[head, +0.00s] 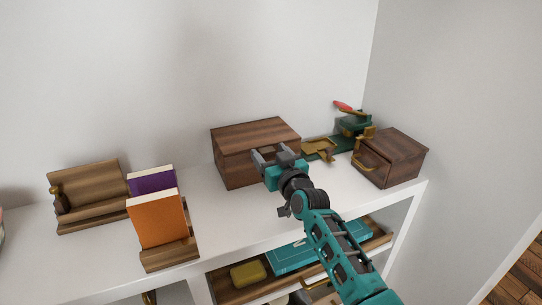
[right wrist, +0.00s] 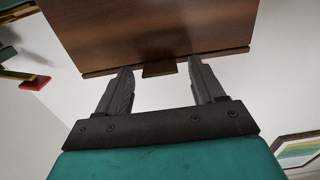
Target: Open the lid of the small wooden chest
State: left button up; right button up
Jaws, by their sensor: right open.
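The small wooden chest (head: 252,134) stands on the white shelf against the back wall, and its lid looks shut. In the right wrist view the chest (right wrist: 150,30) fills the top, with a small dark tab (right wrist: 159,70) at the middle of its edge. My right gripper (head: 268,156) is at the chest's front right side in the head view. In the right wrist view the open fingers (right wrist: 160,82) point at the edge, one on each side of the tab. I cannot tell whether they touch it. My left gripper is not in view.
A wooden box with a brass handle (head: 402,155) stands right of the chest, near a green device with a red handle (head: 354,124). A wooden rack (head: 90,190) and an orange book (head: 157,220) stand left. An open drawer (head: 230,294) lies below the shelf.

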jog(key=shift+c, duration=0.5)
grip_shut()
